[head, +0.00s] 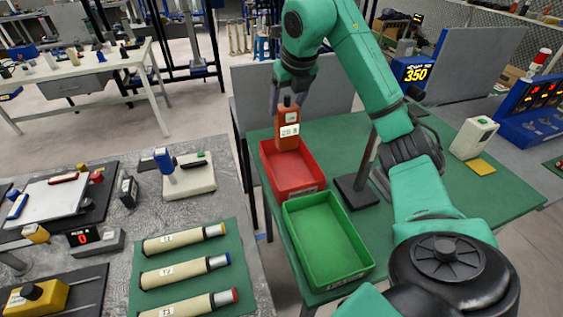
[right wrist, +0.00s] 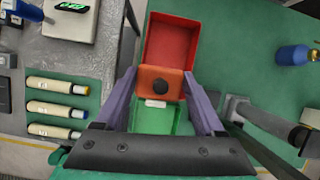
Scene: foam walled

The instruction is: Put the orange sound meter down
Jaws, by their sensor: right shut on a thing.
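The orange sound meter (head: 287,129) is upright in my right gripper (head: 290,100), above the far part of the red bin in the head view. In the right wrist view the orange sound meter (right wrist: 160,84) sits between the two purple fingers of the right gripper (right wrist: 158,95), which are shut on it. The red bin (head: 298,184) and the green bin (head: 328,240) stand end to end on the green table, and both look empty. In the wrist view the red bin (right wrist: 172,40) is beyond the meter and the green bin (right wrist: 150,122) partly beneath it. My left gripper is not in view.
A black stand base (head: 356,192) with a post is right of the bins. A white device (head: 474,138) and a yellow pad (head: 481,166) lie farther right. A grey bench with labelled tubes (head: 185,270) is at left. A grey partition (head: 250,90) stands behind. Green tabletop (head: 440,150) is partly free.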

